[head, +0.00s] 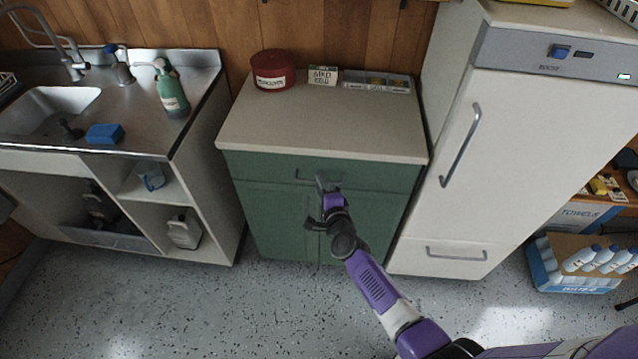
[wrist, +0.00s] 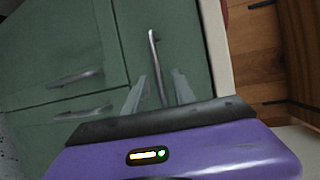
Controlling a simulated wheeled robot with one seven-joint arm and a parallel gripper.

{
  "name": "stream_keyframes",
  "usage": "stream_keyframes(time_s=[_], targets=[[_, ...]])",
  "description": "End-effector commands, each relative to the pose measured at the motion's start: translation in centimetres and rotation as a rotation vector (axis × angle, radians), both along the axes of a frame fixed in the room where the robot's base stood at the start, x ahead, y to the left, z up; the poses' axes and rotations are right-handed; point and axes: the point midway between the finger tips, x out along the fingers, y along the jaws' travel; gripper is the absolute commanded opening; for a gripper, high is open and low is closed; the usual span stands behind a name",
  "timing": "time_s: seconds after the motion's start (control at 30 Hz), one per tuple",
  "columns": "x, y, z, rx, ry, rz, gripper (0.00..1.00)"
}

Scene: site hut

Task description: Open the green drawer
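The green drawer (head: 262,166) is the top front of a green cabinet under a beige worktop, and it looks shut. Its grey bar handle (head: 305,176) is partly hidden by my gripper (head: 322,181) in the head view. In the wrist view the picture is turned, and the drawer front (wrist: 178,45) carries the handle (wrist: 154,55) as an upright bar. My gripper (wrist: 160,88) is open, with one finger on each side of the handle's line. I cannot tell whether the fingers touch it.
Two green doors (head: 268,215) lie below the drawer. On the worktop (head: 315,125) stand a red tin (head: 272,70), a small sign (head: 323,76) and a divided tray (head: 377,83). A white fridge (head: 500,140) stands right, a sink unit (head: 190,140) left. The speckled floor (head: 200,310) in front is clear.

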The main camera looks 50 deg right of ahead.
Motion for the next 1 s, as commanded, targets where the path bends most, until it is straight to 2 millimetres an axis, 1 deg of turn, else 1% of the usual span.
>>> stream_keyframes(time_s=[0.1,0.2,0.47,0.5,0.57,0.6,0.67,1.0], targets=[[1.1,-0.6,-0.4,0.001,0.0,-0.001,0.32],[1.5,-0.9,-0.4,0.001,0.0,0.0,0.32],[1.7,-0.9,-0.4,0.001,0.001,0.001,0.32],[1.7,-0.9,-0.4,0.001,0.001,0.001,0.3],[1.7,-0.9,-0.4,0.001,0.001,0.001,0.18],[1.7,-0.9,-0.4,0.0,0.001,0.001,0.1],[1.7,-0.9,-0.4,0.0,0.001,0.001,0.0],[1.6,-0.9,-0.4,0.0,0.001,0.001,0.0]])
